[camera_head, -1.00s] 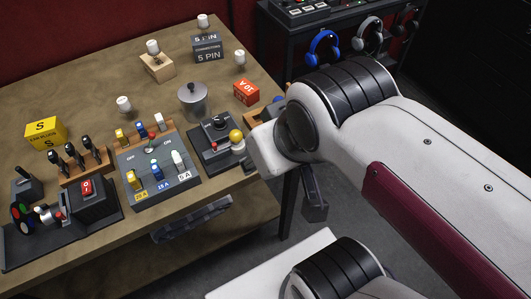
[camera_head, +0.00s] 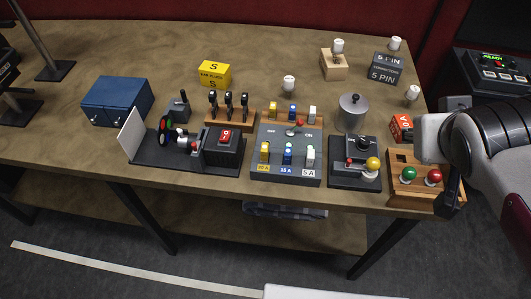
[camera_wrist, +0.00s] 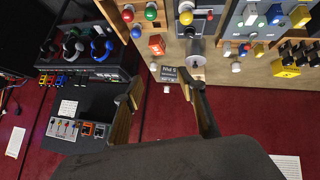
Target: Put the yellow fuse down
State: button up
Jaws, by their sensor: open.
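A yellow fuse (camera_head: 264,152) stands upright in the front row of the grey fuse panel (camera_head: 268,135), above a yellow label, left of a blue and a white one. Another yellow fuse (camera_head: 272,108) stands in the wooden rack behind the panel. The front yellow fuse (camera_wrist: 300,16) and the rack one (camera_wrist: 259,50) also show at the upper right of the wrist view. My gripper (camera_wrist: 161,84) is open and empty, with its fingers wide apart. In the head view it is at the right edge, largely hidden by my arm, well right of the panel.
A wooden block (camera_head: 401,190) with green and red knobs lies close to my gripper. A grey box with a yellow ball knob (camera_head: 373,164) and a metal canister (camera_head: 352,112) stand between it and the panel. Bare tabletop (camera_head: 215,40) lies at the back.

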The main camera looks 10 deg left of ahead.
jog(key=w+a+r+n+t, duration=0.2)
jog(key=w+r+n+t, duration=0.15)
jog(key=w, duration=0.85)
jog(key=w+a+n+y, duration=0.6)
jog(key=w+a, duration=0.2)
jog(key=a, duration=0.2)
jog(key=s+a+f+n+g+y, duration=0.2)
jog(key=a+f+n+g+y, duration=0.2)
jog(key=a+f, duration=0.45)
jog(key=s+a+f+n+g, duration=0.1)
jog(key=s+f+g, duration=0.1)
jog(key=s+f, duration=0.1)
jog(key=s+a+f+n+g+y, duration=0.1)
jog(key=s+f+g, duration=0.1)
jog(key=f+g, duration=0.1)
jog(key=s+a+f+n+g, duration=0.1)
jog(key=s+f+g, duration=0.1)
jog(key=s, duration=0.1)
jog(key=shift+s+a+f, duration=0.3)
jog(key=shift+a+f, duration=0.05)
jog(key=shift+f, duration=0.05)
jog(key=shift+s+f+n+g, duration=0.25)
jog(key=shift+s+f+g, duration=0.1)
jog(key=shift+s+g, duration=0.15)
